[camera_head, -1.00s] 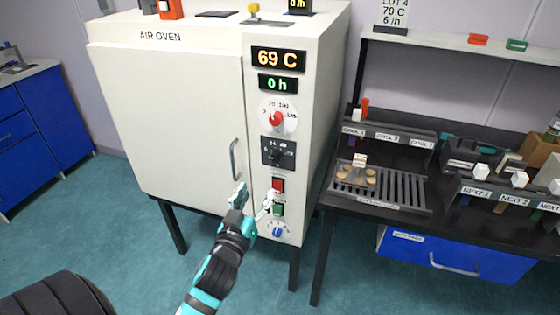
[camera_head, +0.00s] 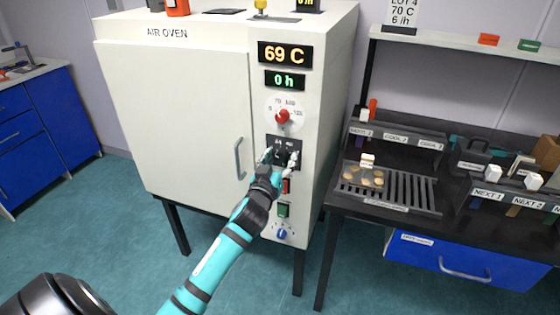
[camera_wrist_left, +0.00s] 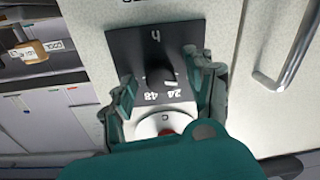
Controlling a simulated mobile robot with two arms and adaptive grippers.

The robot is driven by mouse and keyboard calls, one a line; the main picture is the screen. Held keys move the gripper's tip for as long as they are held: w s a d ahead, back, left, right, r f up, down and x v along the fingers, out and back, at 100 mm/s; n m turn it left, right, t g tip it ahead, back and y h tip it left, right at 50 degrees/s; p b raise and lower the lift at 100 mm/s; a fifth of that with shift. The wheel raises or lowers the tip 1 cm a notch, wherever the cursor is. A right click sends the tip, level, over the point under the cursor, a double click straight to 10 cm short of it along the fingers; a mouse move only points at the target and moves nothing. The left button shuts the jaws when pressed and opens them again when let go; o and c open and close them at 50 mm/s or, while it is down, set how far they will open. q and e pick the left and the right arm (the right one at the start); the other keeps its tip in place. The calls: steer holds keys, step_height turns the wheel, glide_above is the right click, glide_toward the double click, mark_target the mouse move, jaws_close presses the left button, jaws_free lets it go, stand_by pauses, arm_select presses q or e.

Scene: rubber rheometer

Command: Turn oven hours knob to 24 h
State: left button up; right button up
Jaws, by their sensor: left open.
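The hours knob (camera_wrist_left: 158,72) is black and sits on a dark plate (camera_wrist_left: 125,45) on the oven's front panel. In the left wrist view the plate appears upside down, with "h", "24" and "48" legible. The air oven (camera_head: 170,100) is white, and its hours display (camera_head: 285,81) reads 0 h. My left gripper (camera_head: 280,157) is at the plate, its open fingers on either side of the knob; I cannot tell whether they touch it. In the left wrist view the gripper (camera_wrist_left: 164,80) straddles the knob. The knob's pointer direction is unclear. My right gripper is out of view.
The red temperature knob (camera_head: 283,116) is just above, under the 69 C display (camera_head: 285,54). A red switch, a green switch (camera_head: 283,210) and a blue knob (camera_head: 281,234) are below. The door handle (camera_head: 239,158) stands out at left. A black bench (camera_head: 350,207) is at right.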

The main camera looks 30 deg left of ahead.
arm_select(q)
jaws_close()
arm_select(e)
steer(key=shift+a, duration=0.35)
arm_select(q)
steer(key=shift+m, duration=0.3)
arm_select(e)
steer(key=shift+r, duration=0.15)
arm_select(q)
steer(key=m+p, duration=0.2)
steer(key=m, duration=0.2)
steer(key=m+p, duration=0.1)
steer(key=m, duration=0.4)
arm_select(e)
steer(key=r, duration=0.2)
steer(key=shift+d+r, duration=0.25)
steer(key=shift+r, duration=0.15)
arm_select(q)
steer(key=shift+m, duration=0.3)
jaws_free()
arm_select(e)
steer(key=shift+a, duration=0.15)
